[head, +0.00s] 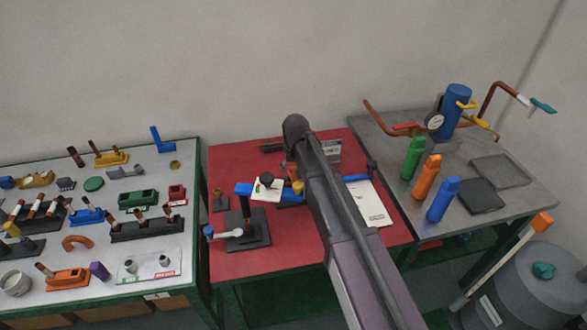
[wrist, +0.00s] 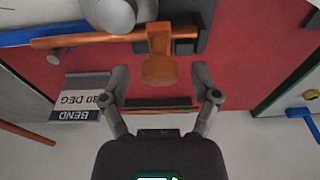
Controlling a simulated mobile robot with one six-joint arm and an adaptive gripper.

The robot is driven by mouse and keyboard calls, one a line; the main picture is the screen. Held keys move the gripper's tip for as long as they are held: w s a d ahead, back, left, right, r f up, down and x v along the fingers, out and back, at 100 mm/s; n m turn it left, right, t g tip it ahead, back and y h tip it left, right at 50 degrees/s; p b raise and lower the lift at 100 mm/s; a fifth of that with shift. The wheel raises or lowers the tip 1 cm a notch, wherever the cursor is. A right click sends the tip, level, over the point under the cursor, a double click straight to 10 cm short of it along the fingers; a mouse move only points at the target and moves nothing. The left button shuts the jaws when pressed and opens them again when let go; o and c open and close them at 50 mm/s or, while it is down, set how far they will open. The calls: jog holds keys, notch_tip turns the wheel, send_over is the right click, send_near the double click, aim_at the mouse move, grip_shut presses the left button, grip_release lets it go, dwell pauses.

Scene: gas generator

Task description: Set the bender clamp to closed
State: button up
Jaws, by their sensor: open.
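An orange tab (wrist: 159,62), which looks like the bender clamp, shows in the wrist view beside a copper-coloured tube (wrist: 90,39). Its flat rounded end points toward my gripper (wrist: 160,84). My gripper is open, with a finger on either side just beyond the tab's end; the jaws hold nothing. I cannot tell the clamp's exact position. My arm hides part of the bender and the gripper.
A bend sign (wrist: 81,97) stands near the gripper. A second copper rod (wrist: 155,109) lies behind the fingertips. A white sheet (head: 372,205) lies right of my arm. The left table (head: 105,174) is crowded with parts. Green (head: 413,157), orange (head: 427,175) and blue (head: 442,198) bottles stand right.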

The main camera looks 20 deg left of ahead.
aim_at(294, 168)
notch_tip(294, 168, up, 14)
jog(key=g+p, duration=0.1)
jog(key=p, duration=1.3)
jog(key=shift+h, duration=0.3)
jog(key=shift+f, duration=0.1)
notch_tip(294, 168, down, 14)
jog(key=b, duration=1.3)
jog(key=shift+r+b, duration=0.2)
jog(key=shift+b, duration=0.15)
grip_shut()
jog(key=shift+s+a, duration=0.1)
